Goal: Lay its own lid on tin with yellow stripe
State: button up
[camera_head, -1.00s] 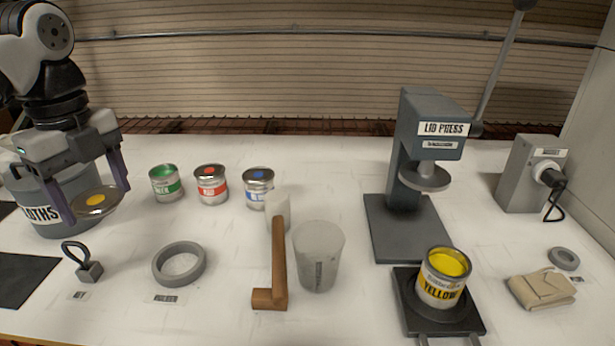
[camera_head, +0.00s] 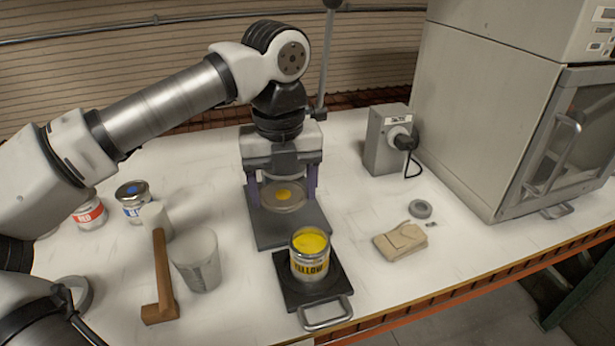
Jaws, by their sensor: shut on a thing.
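The tin with the yellow stripe (camera_head: 310,268) stands upright and open on a dark tray with a handle (camera_head: 296,296); yellow colorant shows inside it. My gripper (camera_head: 284,195) is shut on a round lid with a yellow dot (camera_head: 283,197), held flat between its two purple-grey fingers. The lid is above the dark base of the lid press (camera_head: 262,233), behind and a little left of the tin, and apart from it. My gripper and wrist hide most of the press.
A mallet (camera_head: 163,280) and translucent beaker (camera_head: 196,262) stand left of the tin. Red (camera_head: 89,212) and blue (camera_head: 132,203) tins are farther left. A beige pouch (camera_head: 400,241), grey ring (camera_head: 420,209), grey box (camera_head: 388,140) and large cabinet (camera_head: 500,110) are at right.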

jog(key=d, duration=0.1)
jog(key=s+d+m, duration=0.1)
jog(key=d+m, duration=0.1)
jog(key=d, duration=0.1)
jog(key=shift+s+d+f, duration=0.1)
jog(key=shift+s+f, duration=0.15)
jog(key=shift+s, duration=0.05)
notch_tip(320, 180, down, 6)
jog(key=b, duration=0.5)
jog(key=shift+r, duration=0.1)
jog(key=shift+f+b, duration=0.7)
jog(key=shift+b, duration=0.15)
dwell(0.4)
jog(key=o, duration=1)
